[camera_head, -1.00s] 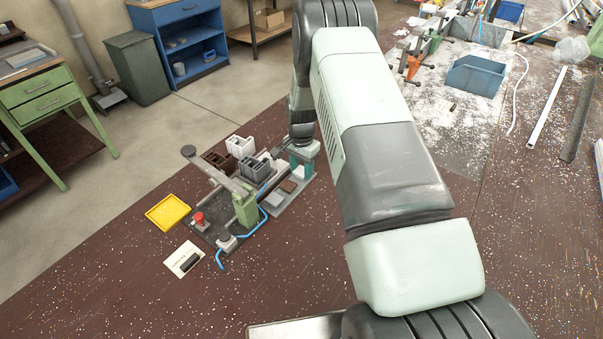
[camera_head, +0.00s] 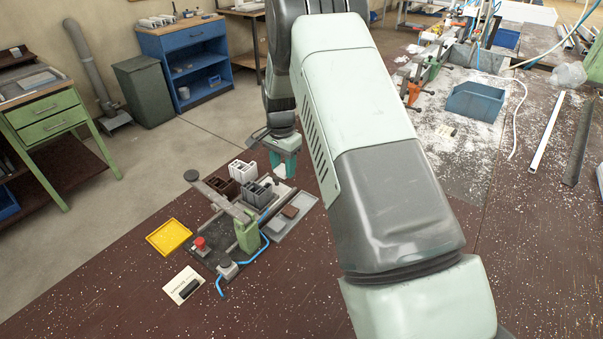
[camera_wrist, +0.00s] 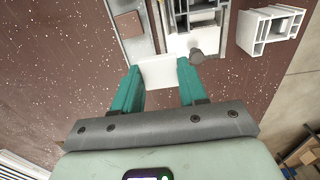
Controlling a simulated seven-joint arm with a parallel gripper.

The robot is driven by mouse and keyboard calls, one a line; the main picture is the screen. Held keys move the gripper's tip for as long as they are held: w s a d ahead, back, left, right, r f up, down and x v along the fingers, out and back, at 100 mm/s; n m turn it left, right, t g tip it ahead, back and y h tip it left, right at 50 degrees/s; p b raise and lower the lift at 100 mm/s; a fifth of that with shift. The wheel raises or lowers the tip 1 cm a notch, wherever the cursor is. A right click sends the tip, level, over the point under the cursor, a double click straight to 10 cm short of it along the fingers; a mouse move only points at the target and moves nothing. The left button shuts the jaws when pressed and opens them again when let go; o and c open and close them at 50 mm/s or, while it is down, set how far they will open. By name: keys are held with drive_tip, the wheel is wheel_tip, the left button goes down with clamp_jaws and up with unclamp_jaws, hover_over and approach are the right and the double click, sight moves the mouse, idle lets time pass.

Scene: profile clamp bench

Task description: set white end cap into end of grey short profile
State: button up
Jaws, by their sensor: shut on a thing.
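My gripper (camera_wrist: 159,84) is shut on the white end cap (camera_wrist: 158,72), a flat pale piece held between its two green fingers in the wrist view. In the head view my gripper (camera_head: 284,165) hangs just above the far end of the fixture, with the cap partly hidden by the fingers. The grey short profile (camera_head: 257,191) sits in the clamp fixture, to the left of and nearer than my gripper. In the wrist view a grey chambered profile (camera_wrist: 196,18) shows beyond the cap, apart from it.
A grey tray (camera_head: 303,203) holds a brown cap (camera_head: 290,212) and a grey one. A white profile (camera_head: 243,168) and a brown profile (camera_head: 217,184) stand beside the grey one. A green clamp (camera_head: 247,234) with a long lever, a red button (camera_head: 200,243) and a yellow tray (camera_head: 169,237) are nearby.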

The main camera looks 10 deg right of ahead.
drive_tip(key=a+f, duration=0.3)
drive_tip(key=a, duration=0.5)
drive_tip(key=shift+a, duration=0.35)
drive_tip(key=shift+f, duration=0.5)
idle(1.4)
drive_tip(key=o, duration=1.6)
drive_tip(key=shift+c, duration=0.2)
drive_tip(key=shift+r, duration=0.1)
drive_tip(key=shift+r, duration=2.9)
